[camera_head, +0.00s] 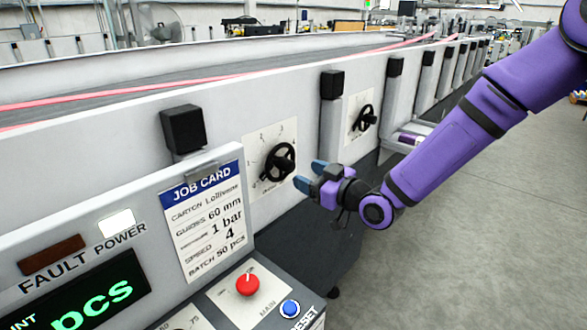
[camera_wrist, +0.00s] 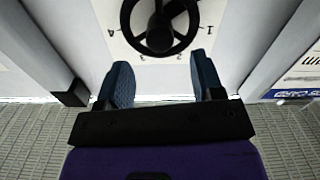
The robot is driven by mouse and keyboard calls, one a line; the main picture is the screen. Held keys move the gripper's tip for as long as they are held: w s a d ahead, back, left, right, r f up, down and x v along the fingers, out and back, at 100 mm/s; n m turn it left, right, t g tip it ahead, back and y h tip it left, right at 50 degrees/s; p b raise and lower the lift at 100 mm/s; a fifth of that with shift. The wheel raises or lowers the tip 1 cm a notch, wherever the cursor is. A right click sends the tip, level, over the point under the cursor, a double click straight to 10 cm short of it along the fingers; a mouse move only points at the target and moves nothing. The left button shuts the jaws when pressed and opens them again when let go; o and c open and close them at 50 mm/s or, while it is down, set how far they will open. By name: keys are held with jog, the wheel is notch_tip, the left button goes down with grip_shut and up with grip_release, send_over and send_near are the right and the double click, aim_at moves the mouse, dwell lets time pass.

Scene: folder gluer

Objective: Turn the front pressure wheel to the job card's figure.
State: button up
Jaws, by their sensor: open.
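A black handwheel (camera_head: 280,162) sits on a white dial plate on the nearer part of the machine's side. In the wrist view the wheel (camera_wrist: 160,28) is at the top centre, with dial figures around it; a 1 shows at right and what looks like a 4 at left. My gripper (camera_head: 310,176) is open and empty, just right of the wheel in the head view. In the wrist view its blue fingers (camera_wrist: 163,72) are spread below the wheel, apart from it. The job card (camera_head: 203,210) reads 1 bar, guides 60 mm, speed 4.
A second black handwheel (camera_head: 363,118) on its own plate is farther along the machine. The control panel with a red knob (camera_head: 248,285) and blue reset button (camera_head: 290,307) stands in the foreground. Open floor (camera_head: 480,220) lies to the right.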

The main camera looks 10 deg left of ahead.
aim_at(292, 168)
jog(key=shift+x, duration=2.7)
jog(key=shift+c, duration=0.2)
jog(key=c, duration=0.9)
